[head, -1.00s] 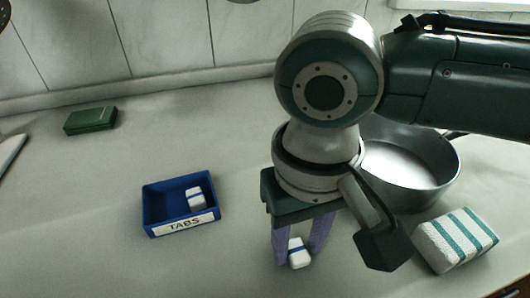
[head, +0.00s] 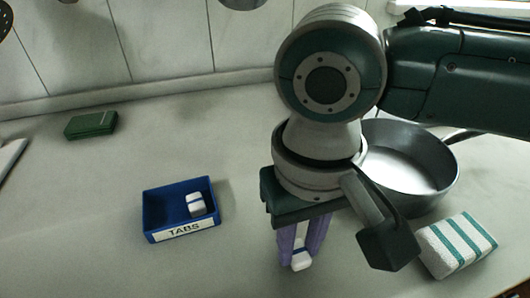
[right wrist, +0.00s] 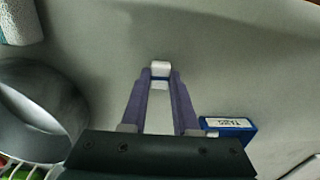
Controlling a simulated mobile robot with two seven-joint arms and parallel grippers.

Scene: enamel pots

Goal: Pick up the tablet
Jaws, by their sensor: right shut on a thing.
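A white tablet with a blue band (head: 301,260) is between the fingertips of my right gripper (head: 300,252), at the lower middle of the head view. The fingers are shut on it. The tablet also shows in the right wrist view (right wrist: 160,70), at the tips of the two purple fingers (right wrist: 160,82). Whether it touches the counter is hard to tell. My left gripper is not in view.
A grey pan (head: 440,190) stands behind and right of my right gripper. A white and teal striped block (head: 457,245) lies at the right. A green box (head: 91,124) is at the back left. The counter between the green box and tray is clear.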

